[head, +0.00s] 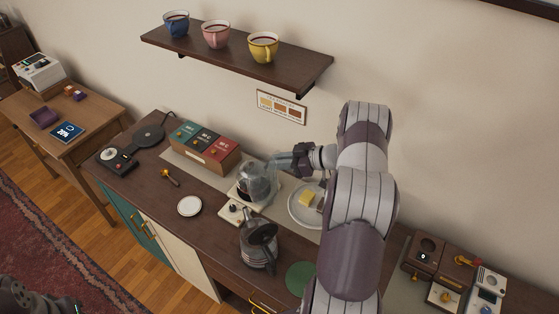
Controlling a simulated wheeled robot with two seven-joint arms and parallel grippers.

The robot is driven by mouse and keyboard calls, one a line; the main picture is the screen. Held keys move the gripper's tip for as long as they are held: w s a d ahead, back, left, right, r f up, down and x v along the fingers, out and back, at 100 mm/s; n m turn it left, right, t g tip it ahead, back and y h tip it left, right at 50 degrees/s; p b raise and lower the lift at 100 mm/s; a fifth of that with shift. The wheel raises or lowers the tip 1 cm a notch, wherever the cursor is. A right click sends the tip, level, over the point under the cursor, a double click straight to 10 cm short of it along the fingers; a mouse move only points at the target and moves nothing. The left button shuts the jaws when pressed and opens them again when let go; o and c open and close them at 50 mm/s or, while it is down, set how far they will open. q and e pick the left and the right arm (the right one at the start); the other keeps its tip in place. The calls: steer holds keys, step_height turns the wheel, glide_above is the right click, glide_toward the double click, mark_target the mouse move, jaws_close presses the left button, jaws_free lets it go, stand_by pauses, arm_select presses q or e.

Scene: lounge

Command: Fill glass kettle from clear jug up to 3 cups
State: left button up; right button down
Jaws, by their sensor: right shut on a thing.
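A clear jug (262,175) is in the middle of the counter area, above or on a cream base; I cannot tell whether it touches. My right gripper (283,162) is shut on it at its right side, and the fingertips are partly hidden. A glass kettle (258,251) with a dark handle and rim stands upright on the counter, just in front of the jug. Its water level is too small to read. A dark part of my left arm (35,298) shows at the bottom left corner; its jaw state is unclear.
A white plate (296,214) with a yellow block is right of the jug, partly behind my arm. A small white dish (190,206), box of packets (205,156) and hot plate (148,137) lie left. A shelf (285,76) with cups hangs above. Small devices (440,258) stand right.

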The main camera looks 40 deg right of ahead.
steer(key=shift+f+b, duration=0.55)
steer(key=shift+f, duration=0.2)
steer(key=shift+d+f, duration=0.1)
steer(key=shift+f, duration=0.1)
steer(key=shift+s+f+b, duration=0.1)
steer(key=shift+f+b, duration=0.15)
steer(key=shift+b, duration=0.1)
